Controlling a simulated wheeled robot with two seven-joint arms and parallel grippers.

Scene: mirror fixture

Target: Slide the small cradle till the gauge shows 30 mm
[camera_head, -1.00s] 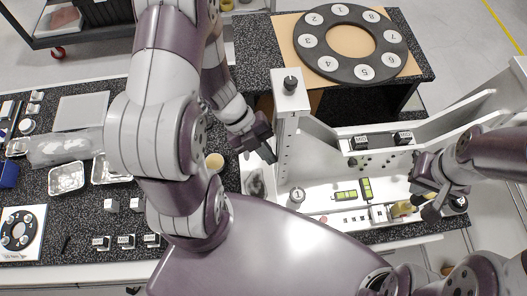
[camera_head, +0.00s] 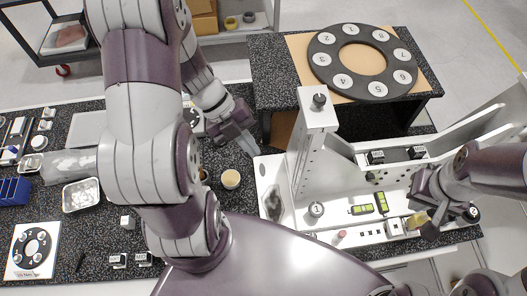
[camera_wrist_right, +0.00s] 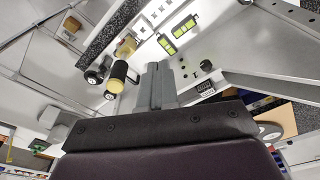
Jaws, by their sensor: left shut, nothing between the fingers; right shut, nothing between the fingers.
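The white fixture (camera_head: 340,238) stands at the right of the bench. A small white block (camera_head: 395,227) beside a yellow part (camera_head: 417,220) may be the small cradle; I cannot tell. In the right wrist view a yellow black-ended knob (camera_wrist_right: 118,74) is left of my right gripper (camera_wrist_right: 158,82), apart from its fingers. My right gripper (camera_head: 432,230) is shut and empty near the yellow part. My left gripper (camera_head: 250,147) is shut and empty, left of the fixture's post.
The tall white post (camera_head: 309,150) with a black knob rises between my grippers. A back table holds a black numbered ring (camera_head: 362,60). A sloping white wall (camera_head: 450,125) bounds the fixture behind. Foil trays (camera_head: 81,194) and a blue bin (camera_head: 14,190) lie on the left bench.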

